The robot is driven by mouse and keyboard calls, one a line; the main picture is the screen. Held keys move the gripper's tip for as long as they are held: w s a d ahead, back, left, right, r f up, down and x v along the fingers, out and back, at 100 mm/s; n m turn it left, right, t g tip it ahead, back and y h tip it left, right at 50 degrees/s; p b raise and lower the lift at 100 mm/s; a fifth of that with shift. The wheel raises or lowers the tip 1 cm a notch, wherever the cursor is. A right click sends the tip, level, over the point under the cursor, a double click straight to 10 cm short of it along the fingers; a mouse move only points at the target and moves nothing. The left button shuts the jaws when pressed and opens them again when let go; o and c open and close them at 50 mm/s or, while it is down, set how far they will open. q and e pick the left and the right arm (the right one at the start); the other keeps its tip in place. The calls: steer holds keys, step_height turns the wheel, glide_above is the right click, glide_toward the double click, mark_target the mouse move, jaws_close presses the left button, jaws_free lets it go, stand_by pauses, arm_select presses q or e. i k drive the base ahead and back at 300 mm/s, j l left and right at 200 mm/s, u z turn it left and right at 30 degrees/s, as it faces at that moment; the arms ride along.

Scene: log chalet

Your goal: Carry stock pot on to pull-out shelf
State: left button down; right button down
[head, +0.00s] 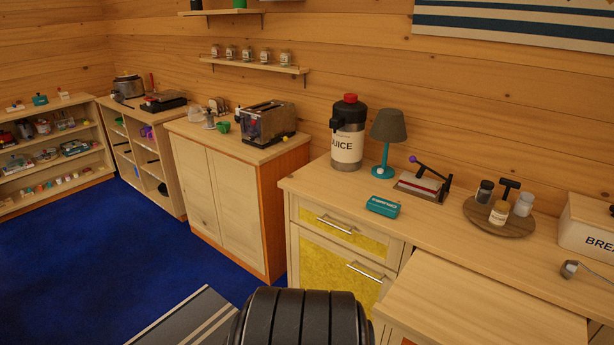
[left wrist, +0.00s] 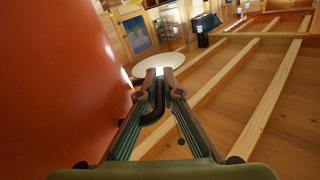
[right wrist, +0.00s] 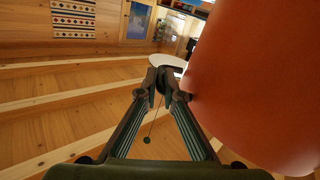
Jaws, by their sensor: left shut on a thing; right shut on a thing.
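The stock pot fills the left side of the left wrist view as a large orange-red wall (left wrist: 55,80). It fills the right side of the right wrist view (right wrist: 260,80). My left gripper (left wrist: 158,75) is shut on a dark curved handle beside the pot wall. My right gripper (right wrist: 160,76) is shut on a dark handle on the opposite side. The pot and both grippers are out of the head view. The pull-out shelf (head: 480,305), a bare light wood board, juts out below the countertop at the lower right of the head view.
The countertop (head: 440,235) above the shelf holds a juice dispenser (head: 348,135), a lamp (head: 388,140), a teal box (head: 383,206), a round tray (head: 480,222) with jars and a bread box (head: 590,228). Yellow drawers (head: 340,228) are shut. Blue floor (head: 130,250) lies open at left.

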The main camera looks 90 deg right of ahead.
mark_target(486, 310)
steer(key=z, duration=3.9)
steer(key=i+j+z, duration=0.15)
steer(key=i+z, duration=0.2)
steer(key=i, duration=0.05)
